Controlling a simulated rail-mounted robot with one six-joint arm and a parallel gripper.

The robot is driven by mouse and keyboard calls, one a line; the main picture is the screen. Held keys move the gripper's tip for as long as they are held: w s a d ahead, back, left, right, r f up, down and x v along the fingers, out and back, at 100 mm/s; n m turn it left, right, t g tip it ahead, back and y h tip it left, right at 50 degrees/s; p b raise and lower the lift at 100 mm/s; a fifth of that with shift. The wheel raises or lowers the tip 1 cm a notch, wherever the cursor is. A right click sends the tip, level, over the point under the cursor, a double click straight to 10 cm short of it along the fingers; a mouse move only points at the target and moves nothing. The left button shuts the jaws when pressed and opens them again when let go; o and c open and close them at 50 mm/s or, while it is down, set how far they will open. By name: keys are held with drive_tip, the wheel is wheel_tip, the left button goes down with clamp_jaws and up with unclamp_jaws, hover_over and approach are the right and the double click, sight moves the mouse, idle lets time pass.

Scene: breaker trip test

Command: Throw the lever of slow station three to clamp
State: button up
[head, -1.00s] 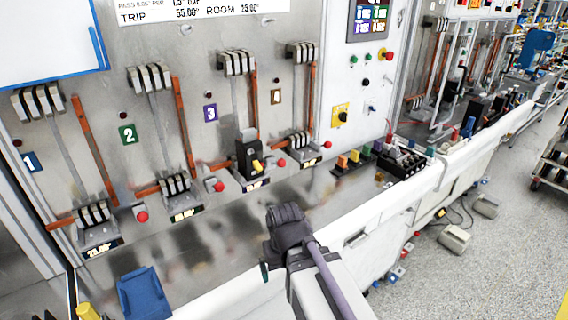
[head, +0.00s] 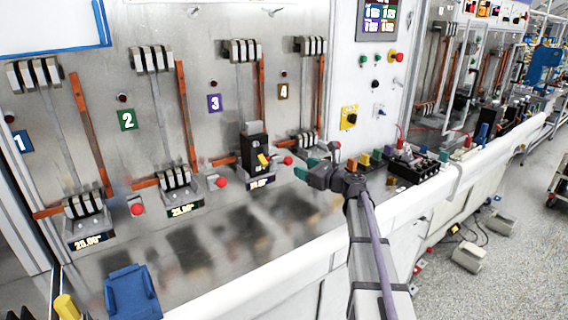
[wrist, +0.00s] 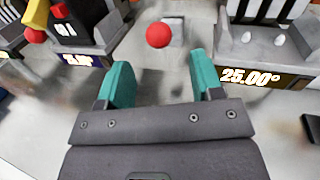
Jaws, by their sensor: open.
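Station three has a purple number 3 plate (head: 214,103) on the steel panel. Below it stands a black breaker (head: 254,146) with a yellow toggle (head: 263,160) and a small lit display (head: 259,183). A lever with a red ball knob (head: 288,160) sits just right of the breaker. My gripper (head: 306,168), with teal fingertips, is open and empty close to this knob. In the wrist view, the red knob (wrist: 158,35) appears beyond and between the teal fingers, apart from them. The lever's shaft is mostly hidden by the knob.
Station two's red knob (head: 220,182) is to the left. Station four's block (head: 303,146) is close on the right; its display (wrist: 252,77) reads 25.00° in the wrist view. Coloured blocks (head: 364,160) stand right of my gripper. A blue bin (head: 133,293) is front left.

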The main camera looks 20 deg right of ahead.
sight(283, 162)
drive_tip(key=x, duration=0.9)
drive_tip(key=shift+w+a, duration=0.15)
drive_tip(key=shift+w, duration=0.05)
drive_tip(key=shift+c, duration=0.2)
drive_tip(key=shift+f, duration=0.1)
clamp_jaws()
